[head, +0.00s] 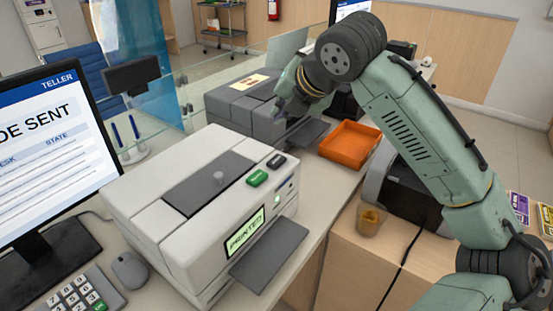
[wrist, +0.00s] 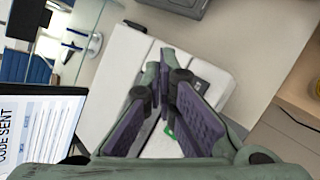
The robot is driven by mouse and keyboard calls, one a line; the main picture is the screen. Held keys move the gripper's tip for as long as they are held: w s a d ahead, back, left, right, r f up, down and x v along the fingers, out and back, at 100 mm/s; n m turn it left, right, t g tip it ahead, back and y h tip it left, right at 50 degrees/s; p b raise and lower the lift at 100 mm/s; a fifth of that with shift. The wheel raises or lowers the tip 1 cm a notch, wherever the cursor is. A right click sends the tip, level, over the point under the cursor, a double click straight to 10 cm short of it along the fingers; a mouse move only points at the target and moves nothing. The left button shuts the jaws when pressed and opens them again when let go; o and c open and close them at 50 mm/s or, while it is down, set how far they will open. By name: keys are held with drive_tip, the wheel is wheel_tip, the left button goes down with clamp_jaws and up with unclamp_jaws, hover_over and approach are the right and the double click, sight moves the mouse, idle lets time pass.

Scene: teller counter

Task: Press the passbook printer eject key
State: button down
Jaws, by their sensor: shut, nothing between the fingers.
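The white passbook printer (head: 150,205) stands on the counter in the head view. Its front display (head: 245,232) seems to read "PRINTED". On its top right are a green key (head: 257,179) and a black key (head: 277,160); I cannot read their labels. My gripper (head: 284,106) is raised beyond the printer's far right corner, in front of a grey machine in the picture. In the wrist view the shut, empty fingers (wrist: 166,95) point toward the white printer (wrist: 118,58). A bit of the green key (wrist: 170,131) shows between them; the black key cannot be made out.
A grey machine (head: 232,109) and an orange tray (head: 350,141) stand behind the printer. A monitor (head: 50,160), mouse (head: 130,270) and keypad (head: 75,298) are at left. A glass screen (head: 220,75) runs along the far side. A dark output shelf (head: 268,256) juts from the printer.

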sight(280, 159)
drive_tip(key=shift+f+b, duration=2.6)
drive_tip(key=shift+f, duration=1.4)
drive_tip(key=shift+f, duration=0.2)
drive_tip(key=shift+f, duration=0.25)
